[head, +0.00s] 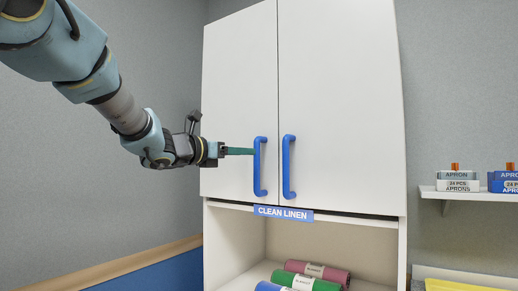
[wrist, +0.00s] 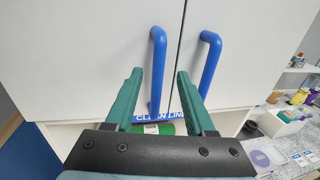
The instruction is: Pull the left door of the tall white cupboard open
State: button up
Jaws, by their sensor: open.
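The tall white cupboard has two shut doors. The left door (head: 238,90) has a vertical blue handle (head: 260,167) near its right edge. It also shows in the wrist view, where the left door's handle (wrist: 157,70) appears between the two green fingers. My gripper (head: 250,151) is open, its fingertips at the upper part of the left handle in the head view. In the wrist view my gripper (wrist: 160,78) has one finger on each side of that handle; I cannot tell whether either touches it. The right door (head: 335,100) has a matching blue handle (head: 288,167) close by.
A "CLEAN LINEN" label (head: 283,213) sits under the doors. Below is an open compartment with rolled pink (head: 318,270), green (head: 306,281) and blue linens. A wall shelf (head: 470,193) with apron boxes is at the right. Free floor room is not visible.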

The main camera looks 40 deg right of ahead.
jog(key=d+p, duration=0.1)
jog(key=d, duration=0.3)
jog(key=d+p, duration=0.1)
jog(key=d, duration=0.1)
jog(key=shift+w+d+p, duration=0.3)
jog(key=shift+d+p, duration=0.05)
grip_shut()
dwell(1.1)
